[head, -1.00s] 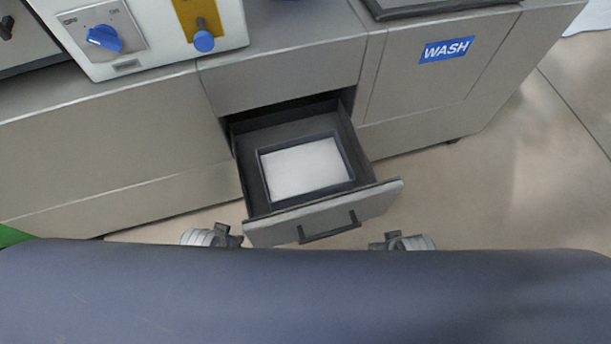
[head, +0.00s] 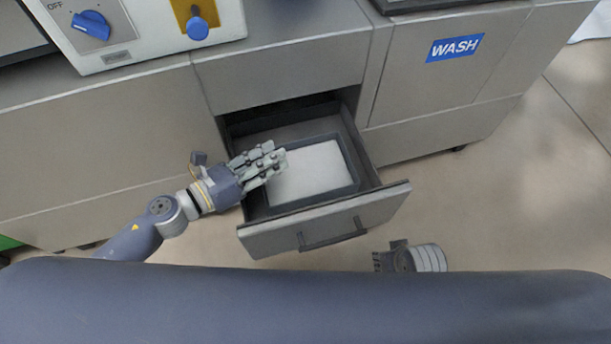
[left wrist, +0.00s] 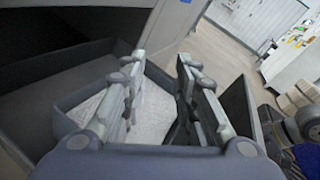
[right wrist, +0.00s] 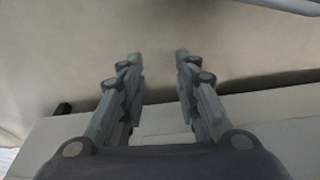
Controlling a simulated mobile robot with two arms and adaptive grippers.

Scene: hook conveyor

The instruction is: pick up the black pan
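A black-rimmed rectangular pan (head: 318,199) with a white flat inside lies in the open drawer (head: 365,215). My left gripper (head: 278,163) is over the pan's left side in the head view, and its fingers cover part of that rim. In the left wrist view the fingers (left wrist: 160,68) are apart, with the white inside and dark walls of the pan (left wrist: 66,120) below and around them. I cannot tell whether they touch it. My right gripper (right wrist: 158,62) is open and empty in the right wrist view, facing pale surfaces.
Grey cabinets surround the drawer. One carries a blue WASH label (head: 455,47). A white machine with a blue knob (head: 91,25) stands on the counter at upper left. Beige floor (head: 500,205) is free to the right.

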